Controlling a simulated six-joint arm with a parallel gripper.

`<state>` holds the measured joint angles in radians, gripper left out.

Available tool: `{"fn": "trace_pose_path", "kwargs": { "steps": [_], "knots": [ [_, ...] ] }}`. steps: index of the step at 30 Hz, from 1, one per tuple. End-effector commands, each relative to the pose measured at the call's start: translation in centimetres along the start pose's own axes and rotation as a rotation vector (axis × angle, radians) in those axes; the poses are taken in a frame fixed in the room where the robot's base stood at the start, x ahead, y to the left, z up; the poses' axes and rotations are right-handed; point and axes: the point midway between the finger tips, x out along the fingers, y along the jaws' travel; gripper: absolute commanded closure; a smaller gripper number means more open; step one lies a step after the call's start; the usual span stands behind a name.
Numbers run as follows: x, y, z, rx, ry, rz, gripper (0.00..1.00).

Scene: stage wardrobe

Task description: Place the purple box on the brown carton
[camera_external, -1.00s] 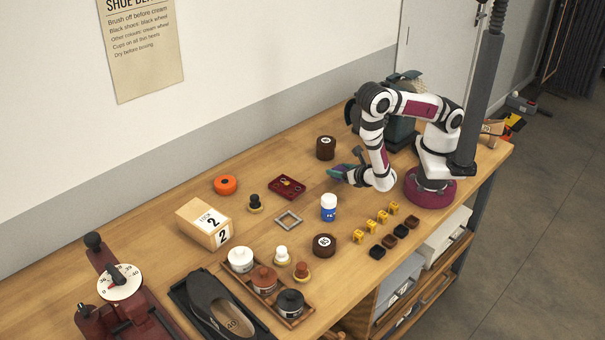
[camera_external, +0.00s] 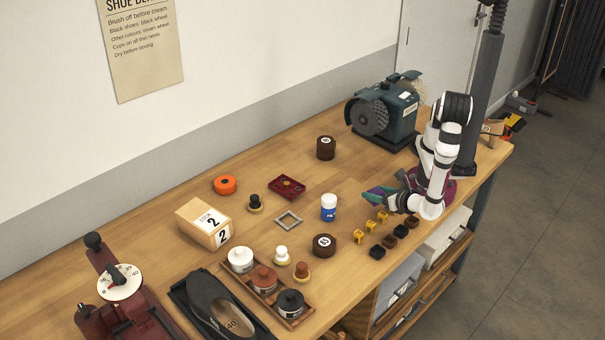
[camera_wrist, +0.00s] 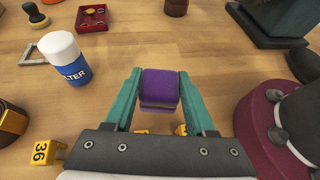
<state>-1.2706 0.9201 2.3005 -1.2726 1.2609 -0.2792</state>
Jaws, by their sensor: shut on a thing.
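The purple box (camera_wrist: 160,88) sits between the teal fingers of my gripper (camera_wrist: 159,76) in the wrist view. My gripper is shut on it. In the external view my gripper (camera_external: 378,196) is over the right part of the bench, near the front edge, and its fingers largely hide the box. The brown carton (camera_external: 192,228), a light tan box with white labels reading "LOOK 2" and "2", stands on the bench far to the left of my gripper. Its top looks clear.
A blue and white bottle (camera_external: 328,208) stands between my gripper and the carton. Yellow number tags (camera_external: 382,217) and dark blocks (camera_external: 390,241) lie near the front edge. A grey square frame (camera_external: 288,220), a red tray (camera_external: 287,187) and a bench grinder (camera_external: 390,115) are also there.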

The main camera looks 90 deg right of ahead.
Motion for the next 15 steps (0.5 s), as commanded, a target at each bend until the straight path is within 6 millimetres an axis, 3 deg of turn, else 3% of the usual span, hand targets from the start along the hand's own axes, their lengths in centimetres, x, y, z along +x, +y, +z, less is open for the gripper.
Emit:
{"fn": "trace_pose_path", "kwargs": {
  "steps": [5,15],
  "knots": [
    [-0.9,0.1,1.1,0.003,0.002,0.001,1.0],
    [-5.4,0.0,10.7,0.008,0.005,0.002,1.0]
  ]
}}
